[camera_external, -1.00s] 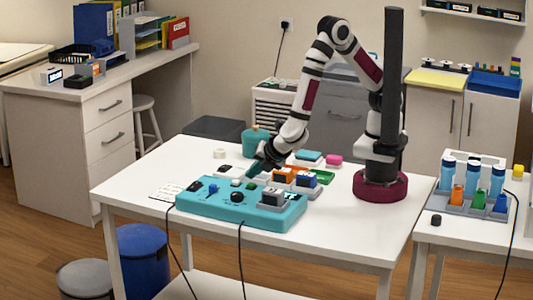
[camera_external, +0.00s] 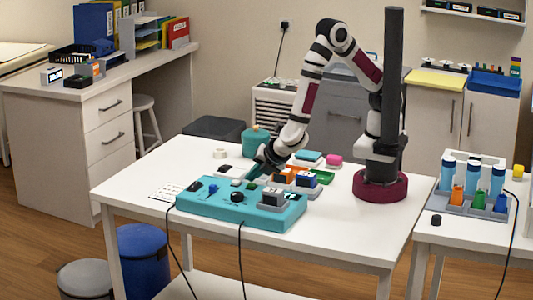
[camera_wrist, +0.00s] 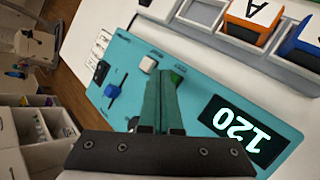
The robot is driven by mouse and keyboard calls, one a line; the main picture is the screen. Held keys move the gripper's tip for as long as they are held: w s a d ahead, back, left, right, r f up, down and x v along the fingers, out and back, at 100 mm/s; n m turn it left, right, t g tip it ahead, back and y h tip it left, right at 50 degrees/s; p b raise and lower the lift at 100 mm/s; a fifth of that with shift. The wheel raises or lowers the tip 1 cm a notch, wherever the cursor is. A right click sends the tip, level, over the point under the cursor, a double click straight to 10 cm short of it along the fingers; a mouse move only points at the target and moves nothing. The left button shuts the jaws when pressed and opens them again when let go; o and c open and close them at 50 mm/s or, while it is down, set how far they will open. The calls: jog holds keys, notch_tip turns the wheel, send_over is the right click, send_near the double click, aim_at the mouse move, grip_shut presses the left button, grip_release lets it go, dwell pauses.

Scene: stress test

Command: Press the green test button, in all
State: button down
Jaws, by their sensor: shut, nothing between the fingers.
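The teal test panel (camera_external: 225,211) lies on the white table, and its face fills the middle of the wrist view (camera_wrist: 130,55). The green button (camera_wrist: 177,77) shows in the wrist view just right of my fingertips, partly hidden by them. My gripper (camera_wrist: 162,78) is shut and empty, with its fingers pointing at the panel beside the button. I cannot tell whether the fingertips touch the button. In the external view my gripper (camera_external: 254,170) is low over the panel's back edge. The panel's display (camera_wrist: 240,129) is lit and reads 120.
On the panel are a white button (camera_wrist: 148,64), a blue slider knob (camera_wrist: 113,91) and a black knob (camera_external: 237,197). A tray with orange and blue blocks (camera_external: 306,179) stands close behind the panel. A teal pot (camera_external: 255,141) stands at the back of the table.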

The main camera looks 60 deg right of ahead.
aim_at(253, 186)
jog(key=shift+f, duration=0.45)
dwell(0.5)
jog(key=shift+r, duration=0.9)
jog(key=shift+r, duration=2.5)
